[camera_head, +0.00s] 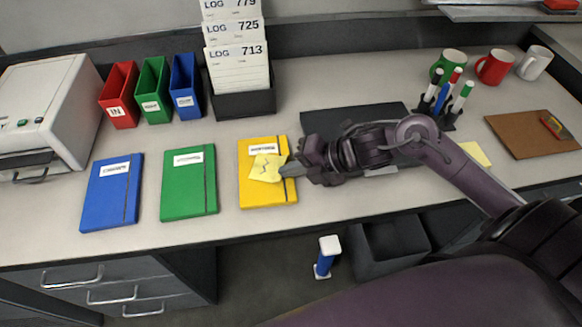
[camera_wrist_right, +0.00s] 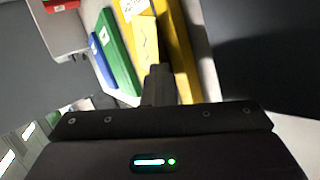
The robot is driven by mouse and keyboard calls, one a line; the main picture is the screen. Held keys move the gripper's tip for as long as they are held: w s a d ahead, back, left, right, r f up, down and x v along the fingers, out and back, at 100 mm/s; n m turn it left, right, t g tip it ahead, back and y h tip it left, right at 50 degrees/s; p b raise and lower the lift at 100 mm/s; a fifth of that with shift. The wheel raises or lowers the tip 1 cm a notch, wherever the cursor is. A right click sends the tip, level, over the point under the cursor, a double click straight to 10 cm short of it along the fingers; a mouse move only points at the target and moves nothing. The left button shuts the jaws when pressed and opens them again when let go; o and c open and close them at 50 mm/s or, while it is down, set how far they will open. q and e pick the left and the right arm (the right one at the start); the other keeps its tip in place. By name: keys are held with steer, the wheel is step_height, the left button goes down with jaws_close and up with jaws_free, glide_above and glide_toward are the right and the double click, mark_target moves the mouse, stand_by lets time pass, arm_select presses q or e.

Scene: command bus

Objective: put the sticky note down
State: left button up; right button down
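The yellow sticky note (camera_head: 265,168), with a dark scribble on it, is over the yellow notebook (camera_head: 255,198), which has a white label and a dark band. My right gripper (camera_head: 291,169) reaches in from the right, with its fingertips at the note's right edge. In the right wrist view the fingers (camera_wrist_right: 160,85) are together and the paler note (camera_wrist_right: 145,42) extends from their tips over the yellow notebook (camera_wrist_right: 180,50). I cannot tell whether the note touches the cover. My left gripper is not in view.
Green (camera_head: 189,182) and blue (camera_head: 112,192) notebooks lie left of the yellow one. A dark mat (camera_head: 350,117) lies behind my right gripper. A pen holder (camera_head: 447,119), mugs and a clipboard (camera_head: 530,142) are at the right. The desk's front edge is close to the notebooks.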

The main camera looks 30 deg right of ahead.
steer(key=c, duration=2)
jaws_free()
steer(key=shift+c, duration=0.2)
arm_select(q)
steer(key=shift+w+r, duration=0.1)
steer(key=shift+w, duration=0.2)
